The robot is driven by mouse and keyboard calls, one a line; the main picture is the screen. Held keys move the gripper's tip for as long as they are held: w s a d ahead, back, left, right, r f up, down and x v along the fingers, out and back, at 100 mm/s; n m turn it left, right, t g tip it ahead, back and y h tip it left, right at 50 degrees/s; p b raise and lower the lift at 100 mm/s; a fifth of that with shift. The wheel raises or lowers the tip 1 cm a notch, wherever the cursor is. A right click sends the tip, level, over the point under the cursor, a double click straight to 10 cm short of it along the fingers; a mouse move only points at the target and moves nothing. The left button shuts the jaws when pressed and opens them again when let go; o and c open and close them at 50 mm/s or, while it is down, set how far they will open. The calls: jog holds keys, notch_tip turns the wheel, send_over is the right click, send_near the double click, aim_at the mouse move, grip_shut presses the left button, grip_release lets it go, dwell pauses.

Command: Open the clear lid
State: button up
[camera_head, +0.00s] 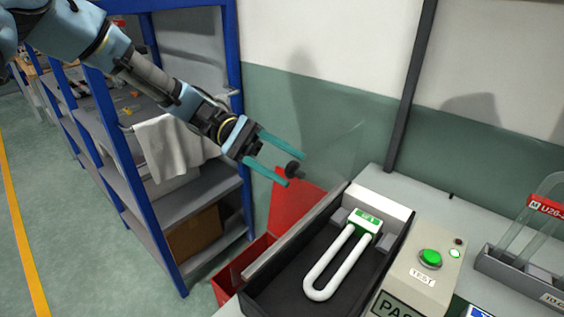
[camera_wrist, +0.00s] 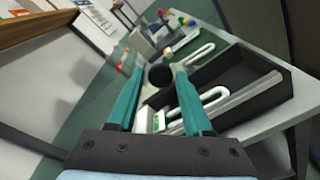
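The clear lid (camera_head: 335,165) stands raised, nearly upright, along the left edge of the black tester box (camera_head: 262,296). Its see-through panel is faint against the wall. Its dark round knob (camera_head: 294,169) faces my gripper (camera_head: 293,168). The gripper's two teal fingers are apart, with the knob between or just beyond their tips. In the wrist view the knob (camera_wrist: 160,75) shows between the fingertips (camera_wrist: 157,75), with a gap visible on each side; I cannot tell whether either finger touches it. A white U-shaped lamp tube (camera_head: 331,265) with a green-topped end lies inside the box.
A control panel with a green TEST button (camera_head: 430,259) stands right of the box. A grey rack with clear tubes (camera_head: 525,275) is farther right. A red bin (camera_head: 232,275) is below the left side, near a blue shelf (camera_head: 238,125). A dark post (camera_head: 410,90) rises behind.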

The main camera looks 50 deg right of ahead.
jog(key=shift+o, duration=1.2)
jog(key=w+b, duration=0.4)
jog(key=w, duration=0.6)
jog(key=shift+w+d+r, duration=0.3)
jog(key=shift+w+r, duration=0.1)
jog(key=shift+r, duration=0.05)
jog(key=w+a+f+n+t+h, duration=0.1)
jog(key=w+a+f+n+t, duration=0.2)
jog(key=a, duration=0.4)
jog(key=w+a+f+n+t+h, duration=0.1)
jog(key=w+a+f+t, duration=0.35)
jog(key=w+a, duration=0.2)
jog(key=w+a+f+n+t, duration=0.2)
jog(key=w+a+f+t, duration=0.15)
jog(key=a, duration=0.45)
jog(key=w+a+r+n+t+y, duration=0.1)
jog(key=a+t, duration=0.6)
jog(key=a, duration=1.4)
jog(key=shift+w+a+r+n+t, duration=0.15)
jog(key=shift+w+n+t, duration=0.15)
jog(key=shift+w+n, duration=0.55)
